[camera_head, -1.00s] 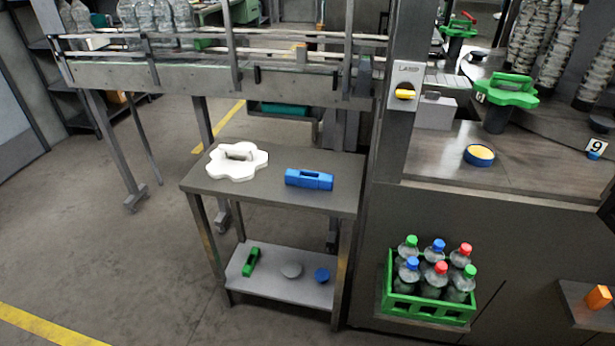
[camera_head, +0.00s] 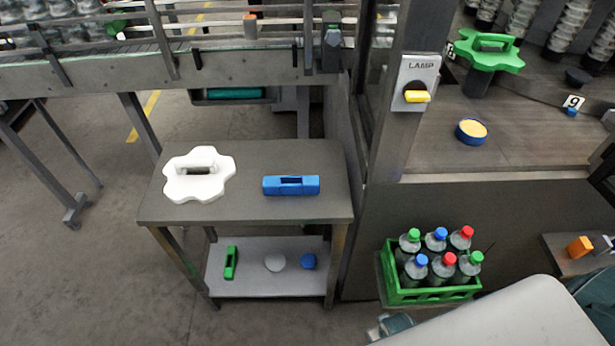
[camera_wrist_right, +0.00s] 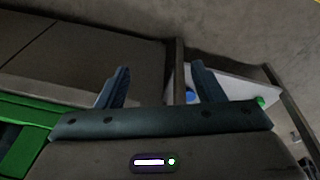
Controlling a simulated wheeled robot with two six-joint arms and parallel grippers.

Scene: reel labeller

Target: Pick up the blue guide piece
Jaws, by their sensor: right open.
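The blue guide piece (camera_head: 291,186) is a blue block with a slot in its top. It lies flat on the right part of the small cart's dark top (camera_head: 250,212), apart from anything else. My right gripper shows in the right wrist view (camera_wrist_right: 160,86), with its two dark blue fingers spread apart and nothing between them. In the head view, my right arm comes in at the bottom right, low in front of the cart and to the right of the blue piece; its fingertips are not clear there. My left gripper is out of view.
A white lobed piece with a handle (camera_head: 198,176) lies left on the cart top. The lower shelf (camera_head: 245,283) holds a green piece (camera_head: 231,262), a pale disc (camera_head: 275,262) and a blue disc (camera_head: 308,261). A green bottle crate (camera_head: 432,295) stands to the right.

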